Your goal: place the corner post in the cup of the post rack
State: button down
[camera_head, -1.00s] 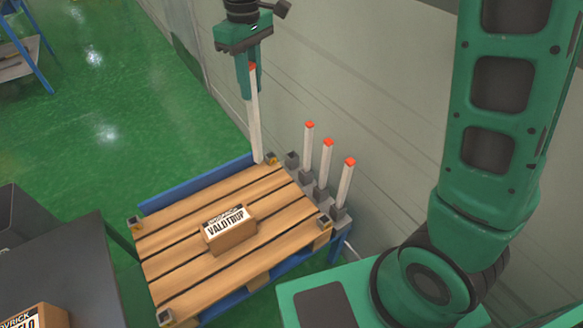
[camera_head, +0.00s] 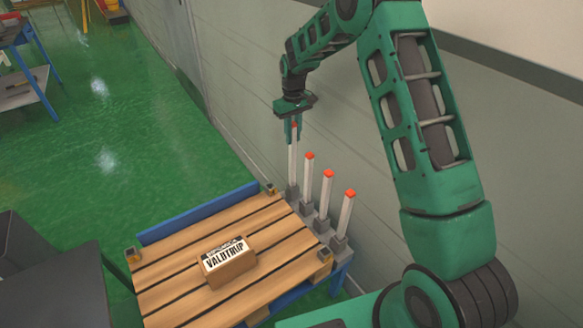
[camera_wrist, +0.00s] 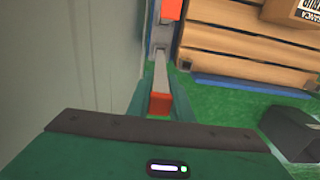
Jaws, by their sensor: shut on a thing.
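The corner post (camera_head: 292,163) is pale with a red top and stands about upright at the far end of the post rack (camera_head: 325,224). My gripper (camera_head: 293,130) is shut on its upper end. The post's foot is at the far grey cup (camera_head: 292,193); I cannot tell whether it is fully seated. In the wrist view, the red top of the post (camera_wrist: 159,104) is between my fingers, and its shaft runs away from me in line with the rack. Three other red-topped posts stand in the nearer cups, the closest of them beside the held one (camera_head: 307,181).
A wooden pallet (camera_head: 175,272) with a labelled box (camera_head: 228,262) lies left of the rack, with metal corner brackets (camera_head: 132,255). A grey wall (camera_head: 240,100) is close behind the rack. The green floor beyond the pallet is open. A dark table (camera_head: 60,290) stands at the lower left.

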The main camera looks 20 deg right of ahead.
aim_at(293, 150)
jog(key=shift+f, duration=3.35)
jog(key=c, duration=1.6)
grip_release()
jog(key=shift+f, duration=0.1)
notch_tip(293, 150, up, 12)
jog(key=shift+f, duration=0.1)
jog(key=shift+r, duration=0.25)
